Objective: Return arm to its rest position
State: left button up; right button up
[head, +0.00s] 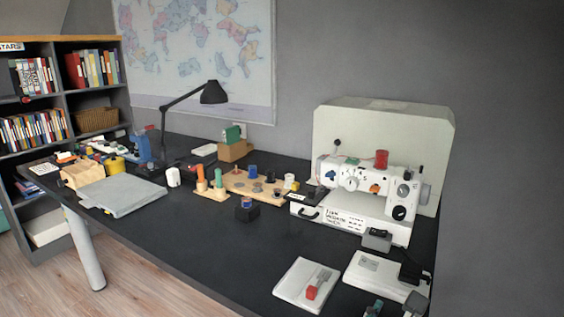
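A white sewing machine (345,180) stands at the right before a pale cover (385,130). A black lamp (213,93), a wooden peg board (240,183) and a grey slab (122,195) are further left. A notebook (290,288) lies in front. The desk's front middle is clear.

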jog(key=a+m+g+y+p, duration=0.1)
jog(key=p, duration=0.1)
jog(key=s+a+m+g+y+p, duration=0.1)
jog(key=a+m+p, duration=0.1)
jog(key=s+a+m+g+y+p, duration=0.1)
jog(key=a+p, duration=0.1)
jog(key=shift+r+m+g, duration=0.3)
jog(key=s+a+f+m+g+y+p, duration=0.7)
jog(key=s+f+m+g+p, duration=0.15)
jog(key=f+m+p, duration=0.35)
pick_arm(q)
notch_tip(320, 180, up, 24)
jog(key=p, duration=0.3)
pick_arm(e)
jog(key=s+d+f+m+t+y, duration=0.1)
jog(key=s+d+f+m, duration=0.3)
jog(key=m, duration=0.9)
notch_tip(320, 180, down, 2)
jog(key=shift+s+d+f+y, duration=0.2)
jog(key=shift+d+y, duration=0.1)
jog(key=shift+d, duration=0.05)
